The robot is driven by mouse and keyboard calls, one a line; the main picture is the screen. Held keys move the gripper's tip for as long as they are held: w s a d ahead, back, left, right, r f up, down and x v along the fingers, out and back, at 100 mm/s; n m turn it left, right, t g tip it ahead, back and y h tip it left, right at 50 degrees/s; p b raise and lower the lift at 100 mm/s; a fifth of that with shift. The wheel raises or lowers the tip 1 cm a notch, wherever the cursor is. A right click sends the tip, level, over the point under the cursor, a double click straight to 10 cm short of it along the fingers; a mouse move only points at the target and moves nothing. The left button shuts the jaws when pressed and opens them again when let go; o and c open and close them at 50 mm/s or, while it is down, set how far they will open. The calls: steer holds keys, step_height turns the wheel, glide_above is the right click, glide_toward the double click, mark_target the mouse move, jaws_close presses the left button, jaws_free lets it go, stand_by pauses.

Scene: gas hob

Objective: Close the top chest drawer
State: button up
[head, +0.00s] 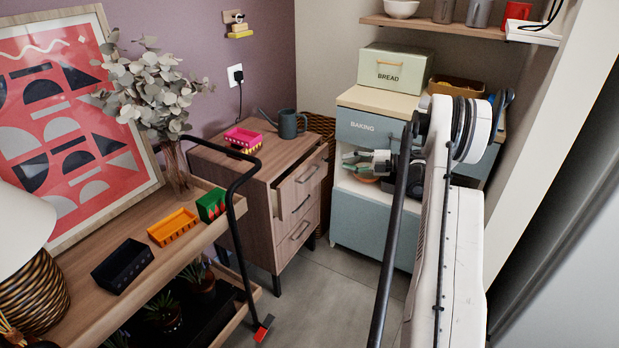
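The wooden chest (232,168) stands against the purple wall, left of my arm in the head view. Its top drawer (304,180) appears pulled out part-way, its front standing forward of the chest body, with a dark bar handle. The lower drawers (297,234) look closed. My gripper (350,163) is to the right of the top drawer, apart from it, with its fingers pointing left toward the chest. The fingers look spread, with nothing visible between them. The gripper is small in view.
A pink and yellow basket (243,139) and a dark watering can (290,124) sit on the chest. A cart (93,254) with a black handle stands in front on the left. A blue cabinet (370,220) is behind my gripper. Some floor (322,290) is clear.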

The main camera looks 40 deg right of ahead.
mark_target(313, 174)
steer(key=w+a+f+b, duration=0.1)
steer(key=w+a, duration=0.1)
steer(key=a, duration=0.1)
steer(key=w+a+f+n+g+b, duration=0.1)
steer(key=w+a+f, duration=0.1)
steer(key=w+a, duration=0.1)
steer(key=w+a+f+g+y+b, duration=0.1)
steer(key=w+a+f, duration=0.1)
steer(key=a, duration=0.2)
steer(key=shift+w+a+f+n, duration=0.1)
steer(key=shift+w+a+n, duration=0.05)
steer(key=shift+a+n, duration=0.25)
jaws_close()
steer(key=shift+d, duration=0.1)
